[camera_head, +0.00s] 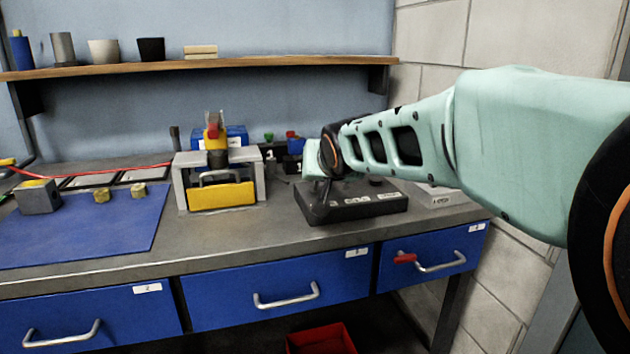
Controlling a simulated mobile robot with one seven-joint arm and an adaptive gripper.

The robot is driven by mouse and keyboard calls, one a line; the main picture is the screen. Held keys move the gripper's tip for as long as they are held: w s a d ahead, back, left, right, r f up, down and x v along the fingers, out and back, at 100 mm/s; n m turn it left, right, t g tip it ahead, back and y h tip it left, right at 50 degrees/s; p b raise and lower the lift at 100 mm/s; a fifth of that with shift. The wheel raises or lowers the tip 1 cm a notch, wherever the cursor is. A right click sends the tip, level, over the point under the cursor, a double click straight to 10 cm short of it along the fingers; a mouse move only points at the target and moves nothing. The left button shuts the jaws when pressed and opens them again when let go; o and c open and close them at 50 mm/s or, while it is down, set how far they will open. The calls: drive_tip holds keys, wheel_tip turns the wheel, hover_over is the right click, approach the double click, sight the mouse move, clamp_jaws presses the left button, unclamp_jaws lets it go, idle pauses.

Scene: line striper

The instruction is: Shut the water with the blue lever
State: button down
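A small blue part (296,146), perhaps the blue lever, shows at the back of the bench just left of my wrist. It is too small and too covered to tell its shape or position. A green knob (268,136) and a red knob (290,134) stand near it, with small numbered labels below. My gripper (319,192) points down at the left end of a black box (352,205) with white labels. Its fingers are dark against the box, so I cannot tell their opening or whether they touch it. My arm covers what lies behind on the right.
A grey-and-yellow fixture (222,197) stands left of my gripper. A blue mat (85,228) with small blocks lies further left. A shelf (200,66) with cups runs above. Blue drawers (275,290) are under the bench's front edge. A red bin (320,340) is below.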

idle(0.3)
drive_tip(key=c, duration=1.9)
unclamp_jaws()
drive_tip(key=shift+s, duration=0.1)
drive_tip(key=shift+r+p, duration=0.25)
drive_tip(key=shift+p, duration=0.8)
drive_tip(key=shift+w+r+g+p, duration=0.25)
drive_tip(key=shift+g+p, duration=0.15)
drive_tip(key=shift+p, duration=1.15)
drive_tip(key=g+p, duration=0.1)
drive_tip(key=p, duration=0.3)
drive_tip(key=w+g+p, duration=0.1)
drive_tip(key=p, duration=0.3)
drive_tip(key=g+h+p, duration=0.1)
drive_tip(key=p, duration=0.3)
drive_tip(key=shift+w+a+r, duration=0.15)
drive_tip(key=shift+w+a, duration=0.1)
drive_tip(key=shift+w, duration=0.05)
